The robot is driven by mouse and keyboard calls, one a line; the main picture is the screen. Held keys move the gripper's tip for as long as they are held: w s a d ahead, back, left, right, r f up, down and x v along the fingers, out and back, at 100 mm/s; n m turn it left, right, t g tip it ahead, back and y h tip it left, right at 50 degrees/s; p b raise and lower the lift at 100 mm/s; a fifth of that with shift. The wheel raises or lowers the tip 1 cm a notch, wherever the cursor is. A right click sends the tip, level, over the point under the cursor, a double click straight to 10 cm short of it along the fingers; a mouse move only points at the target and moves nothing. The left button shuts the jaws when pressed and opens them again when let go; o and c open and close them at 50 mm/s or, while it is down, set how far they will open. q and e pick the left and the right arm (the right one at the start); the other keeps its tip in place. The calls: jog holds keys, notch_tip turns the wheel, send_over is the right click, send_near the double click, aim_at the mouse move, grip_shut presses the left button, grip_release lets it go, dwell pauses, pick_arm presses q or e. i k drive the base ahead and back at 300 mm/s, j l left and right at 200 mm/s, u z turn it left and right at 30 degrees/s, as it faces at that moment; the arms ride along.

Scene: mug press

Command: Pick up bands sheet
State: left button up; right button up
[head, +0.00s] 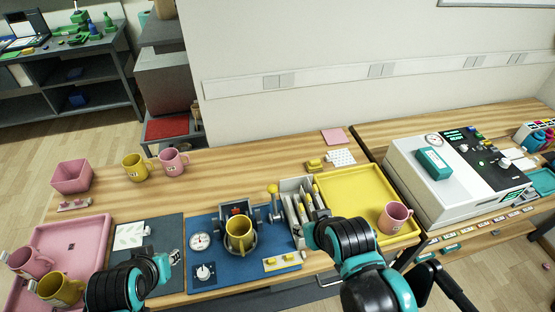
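A grey rack (284,191) in the middle of the table holds several upright thin sheets (295,208) in slots. Their printed faces are too small and edge-on to tell which has bands. A white sheet with greenish marks (130,235) lies flat on a dark mat (148,222) at the left. My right gripper (309,226) is at the rack's front right side, partly hidden by my arm; its fingers are too small to read. My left gripper (172,260) is low over the dark mat's right edge, right of the white sheet and apart from it.
A blue press base (227,274) holds a yellow mug (238,233). A yellow tray (352,190) with a pink mug (394,217) is right of the rack. A pink tray (88,235) with two mugs is far left. A white machine (425,188) stands at right. Bare wood lies behind the press.

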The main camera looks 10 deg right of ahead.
aim_at(307, 206)
jog(key=l+u, duration=0.35)
jog(key=k+l+u, duration=0.15)
jog(key=l+u, duration=0.2)
jog(key=k+l+u, duration=0.15)
jog(key=l+u, duration=0.2)
jog(key=l, duration=0.1)
